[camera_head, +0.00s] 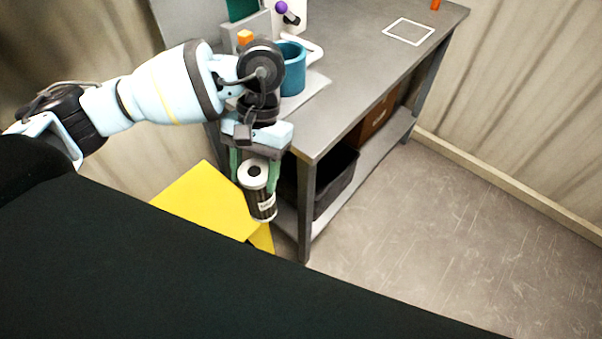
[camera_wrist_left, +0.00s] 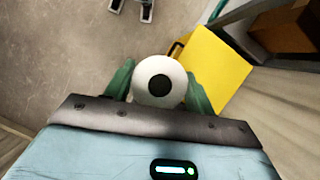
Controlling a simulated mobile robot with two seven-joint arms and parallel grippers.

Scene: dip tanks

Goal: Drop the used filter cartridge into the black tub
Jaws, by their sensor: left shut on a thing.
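The used filter cartridge (camera_head: 263,206) is a dark cylinder with a pale end cap and a small label. My left gripper (camera_head: 256,178) is shut on it with its green fingers on either side, in front of the workbench's near left corner. In the left wrist view the cartridge (camera_wrist_left: 175,73) shows its round white end with a black centre, between the fingers. The black tub (camera_head: 338,185) stands on the bench's lower shelf, right of the cartridge in the head view and partly hidden behind the bench leg. My right gripper is not in view.
A yellow box-like object (camera_head: 200,199) stands below and left of the cartridge. A brown box (camera_head: 374,118) sits behind the tub. Floor to the right is clear.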

